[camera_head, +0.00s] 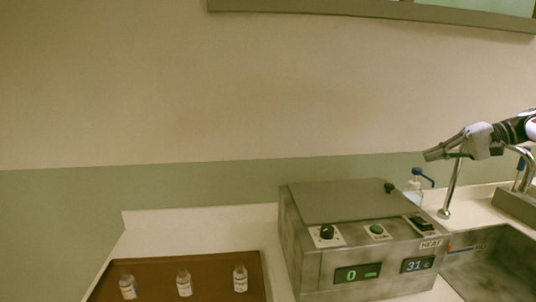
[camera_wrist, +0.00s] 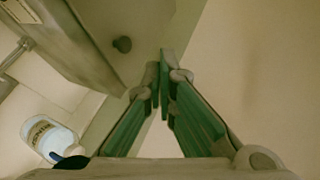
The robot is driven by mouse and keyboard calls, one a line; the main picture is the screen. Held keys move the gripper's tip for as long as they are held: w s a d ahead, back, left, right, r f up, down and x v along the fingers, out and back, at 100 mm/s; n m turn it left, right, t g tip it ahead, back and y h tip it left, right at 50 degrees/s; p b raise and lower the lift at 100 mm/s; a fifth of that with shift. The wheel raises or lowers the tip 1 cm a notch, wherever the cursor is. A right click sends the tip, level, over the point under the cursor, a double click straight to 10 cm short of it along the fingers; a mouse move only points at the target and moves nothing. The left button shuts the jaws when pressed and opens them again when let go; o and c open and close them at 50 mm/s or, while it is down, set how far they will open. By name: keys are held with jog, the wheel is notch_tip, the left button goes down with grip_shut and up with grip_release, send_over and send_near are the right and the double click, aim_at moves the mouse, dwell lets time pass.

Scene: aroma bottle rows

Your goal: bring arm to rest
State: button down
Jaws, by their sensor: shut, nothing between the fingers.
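My gripper (camera_head: 435,154) is at the right of the head view, raised above the right rear of the metal heating box (camera_head: 350,202) and pointing left. Its fingers are shut and empty. In the wrist view the two green-padded fingers of my gripper (camera_wrist: 162,80) meet at the tips. The box's lid, with a dark knob (camera_wrist: 122,44), shows beyond them at the upper left. My gripper touches nothing that I can see.
A brown tray (camera_head: 208,270) with small labelled bottles (camera_head: 184,282) lies at the left. A pump bottle (camera_head: 414,190), a tap (camera_head: 451,190) and a sink (camera_head: 490,268) are at the right. The wall behind the counter is bare.

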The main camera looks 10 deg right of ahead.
jog(key=a+r+g+h, duration=0.2)
jog(key=a+r+h, duration=0.15)
jog(key=a, duration=1.15)
jog(key=s+a+n+g+h, duration=0.1)
jog(key=s+a+n+h, duration=0.15)
jog(key=s+a, duration=0.7)
jog(key=s+a+f+h, duration=0.2)
jog(key=s+a+h, duration=0.35)
jog(key=s, duration=0.75)
jog(key=s+a+f+n+t, duration=0.1)
jog(key=s+a+f+n, duration=0.1)
jog(key=s+f, duration=0.5)
jog(key=s, duration=0.5)
jog(key=shift+s+f+n+t, duration=0.15)
jog(key=shift+f+n+t, duration=0.1)
jog(key=shift+n+t, duration=0.15)
